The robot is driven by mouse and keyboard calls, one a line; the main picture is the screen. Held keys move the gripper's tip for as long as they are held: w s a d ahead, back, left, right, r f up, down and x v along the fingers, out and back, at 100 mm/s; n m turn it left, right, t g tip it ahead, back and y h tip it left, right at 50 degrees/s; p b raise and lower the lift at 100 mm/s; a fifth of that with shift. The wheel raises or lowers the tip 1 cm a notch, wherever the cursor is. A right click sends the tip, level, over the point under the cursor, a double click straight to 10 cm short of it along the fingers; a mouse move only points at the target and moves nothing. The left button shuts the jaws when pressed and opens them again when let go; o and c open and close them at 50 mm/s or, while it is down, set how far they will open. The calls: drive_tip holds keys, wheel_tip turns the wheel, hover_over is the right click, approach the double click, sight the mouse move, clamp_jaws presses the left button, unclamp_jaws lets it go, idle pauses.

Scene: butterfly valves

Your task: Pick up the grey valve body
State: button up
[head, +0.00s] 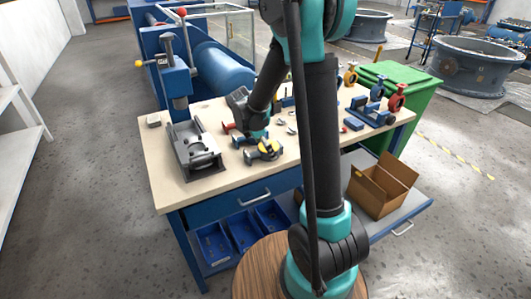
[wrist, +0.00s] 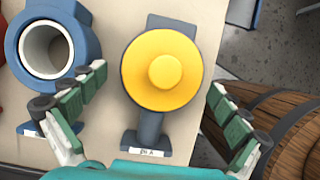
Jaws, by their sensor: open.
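The grey valve body (wrist: 151,143) lies on the workbench in the wrist view, with a small white label on its lower end. A round yellow disc with a raised centre (wrist: 165,68) covers its middle and hides most of it. In the head view, the grey valve body (head: 265,155) is near the bench's front edge. My gripper (wrist: 155,88) is open and empty, with one green-padded finger on each side of the valve body and visible gaps between. In the head view, my gripper (head: 254,137) is over the bench close to it, partly hidden by my arm.
A blue valve body with a white ring (wrist: 50,48) lies close to the left finger. A grey press fixture (head: 194,150) stands on the bench's left. Blue and red valve parts (head: 375,110) are at the right. A barrel (wrist: 290,115) stands beyond the bench edge in the wrist view.

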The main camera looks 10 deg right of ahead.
drive_tip(key=shift+c, duration=0.5)
drive_tip(key=c, duration=1.7)
drive_tip(key=shift+r, duration=0.15)
